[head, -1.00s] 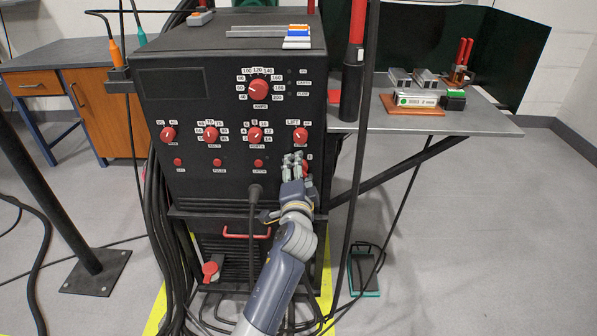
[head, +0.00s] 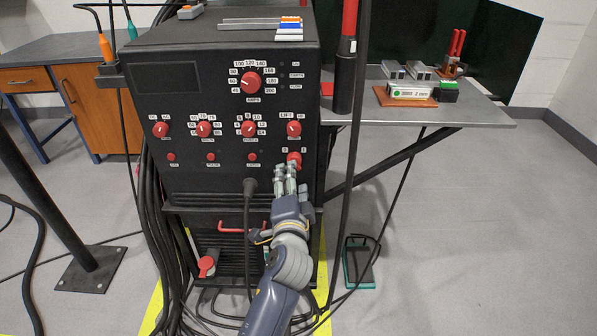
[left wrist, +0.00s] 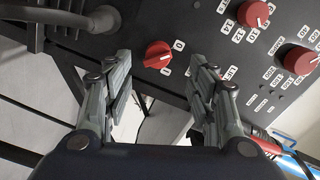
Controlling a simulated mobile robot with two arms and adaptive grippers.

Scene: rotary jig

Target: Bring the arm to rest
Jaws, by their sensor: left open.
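My left gripper (head: 285,172) is in front of the lower right of the black welding machine's front panel (head: 190,182). It is open and empty. Just above its fingertips in the head view is the red 0/1 knob (head: 294,159). In the left wrist view the same knob (left wrist: 158,55) shows between and beyond the two spread fingers (left wrist: 163,72), apart from them. Labels with 0 and 1 sit beside it. My right gripper is in neither view.
A black plug and cable (head: 250,187) hang left of my gripper. A dark upright pole (head: 352,150) stands close on the right. A grey side table (head: 470,114) holds a small fixture. A pedal (head: 359,262) lies on the floor. Open floor lies right.

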